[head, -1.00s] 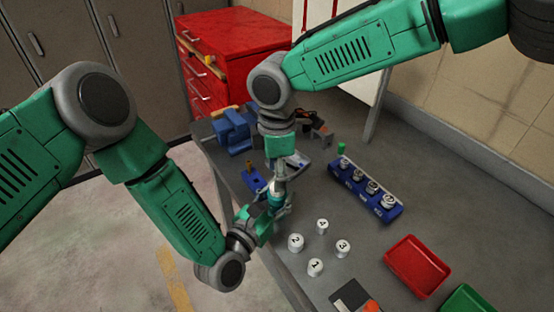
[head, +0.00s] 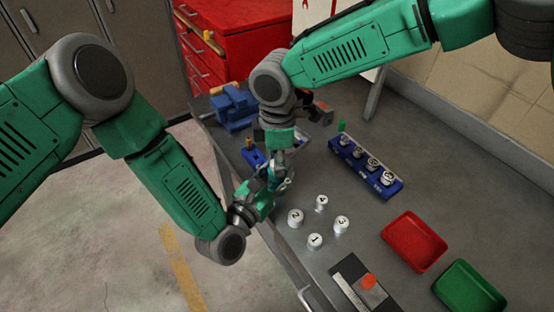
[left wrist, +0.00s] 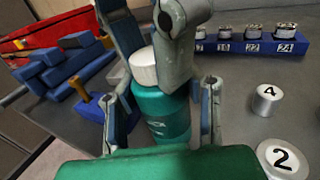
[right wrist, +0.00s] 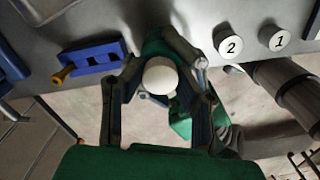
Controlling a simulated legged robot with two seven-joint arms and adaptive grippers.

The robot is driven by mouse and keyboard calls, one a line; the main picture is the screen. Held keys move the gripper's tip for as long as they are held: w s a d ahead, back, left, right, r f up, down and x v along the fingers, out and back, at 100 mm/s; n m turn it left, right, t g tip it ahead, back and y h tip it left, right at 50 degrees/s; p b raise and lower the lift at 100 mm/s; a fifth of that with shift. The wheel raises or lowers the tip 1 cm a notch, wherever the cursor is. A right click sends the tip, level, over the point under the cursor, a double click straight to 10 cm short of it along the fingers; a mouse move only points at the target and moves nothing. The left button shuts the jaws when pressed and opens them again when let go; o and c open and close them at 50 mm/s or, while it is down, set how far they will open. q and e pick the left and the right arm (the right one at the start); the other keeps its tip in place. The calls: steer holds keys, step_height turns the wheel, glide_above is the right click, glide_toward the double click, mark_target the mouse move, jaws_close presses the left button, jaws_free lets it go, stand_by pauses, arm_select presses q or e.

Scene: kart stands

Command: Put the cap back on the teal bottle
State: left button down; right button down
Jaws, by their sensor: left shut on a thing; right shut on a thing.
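The teal bottle (left wrist: 165,112) is upright in the left wrist view, between the fingers of my left gripper (head: 262,192), which is shut on it. The white cap (left wrist: 143,68) is at the top of the bottle, partly hidden by a finger of my right gripper (head: 274,172). In the right wrist view the cap (right wrist: 160,76) is between the right gripper's fingers, which are shut on it from above. The cap looks in line with the bottle top or touching it; I cannot tell whether it is fully seated. In the head view the grippers mostly hide both.
Several numbered white cylinders (head: 295,218) stand on the grey bench near the grippers. A blue socket rack (head: 366,166), a red tray (head: 414,262) and a green tray (head: 468,290) are further right. A blue vise (head: 235,108) is at the back left. The bench edge is close.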

steer(key=m, duration=0.4)
steer(key=shift+m, duration=0.4)
steer(key=c, duration=1.2)
jaws_free()
steer(key=shift+a, duration=0.1)
steer(key=shift+r, duration=0.1)
steer(key=shift+r, duration=2.2)
steer(key=shift+c, duration=0.5)
step_height(320, 180, up, 4)
steer(key=shift+f, duration=0.25)
steer(key=shift+f, duration=0.1)
